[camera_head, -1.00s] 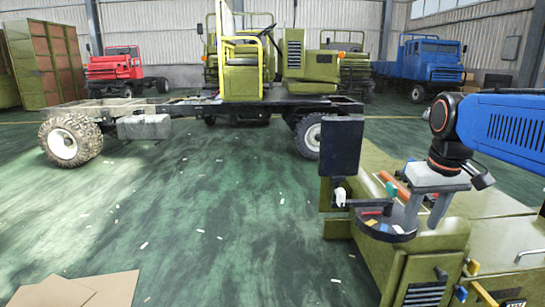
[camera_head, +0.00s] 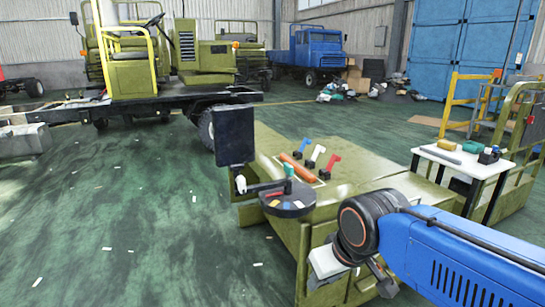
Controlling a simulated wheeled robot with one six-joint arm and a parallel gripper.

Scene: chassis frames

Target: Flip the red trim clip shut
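The red trim clip (camera_head: 329,166) is the rightmost of three small clips on the olive-green bench top. Its red lever stands raised and slanted above a dark base, so it looks open. A white clip (camera_head: 316,155) and a blue clip (camera_head: 303,147) stand in a row to its left, also with raised levers. My gripper (camera_head: 318,280) is at the lower middle right, below and nearer than the clips and well apart from them. Its pale body shows under my blue arm. Its fingertips are too small and partly hidden to tell whether they are open.
An orange-red cylinder (camera_head: 297,168) lies left of the clips. A round dark tray (camera_head: 287,203) with small coloured pieces and a black panel (camera_head: 235,135) stand at the bench's left. A white table (camera_head: 465,162) with objects stands right. Green floor at left is mostly clear.

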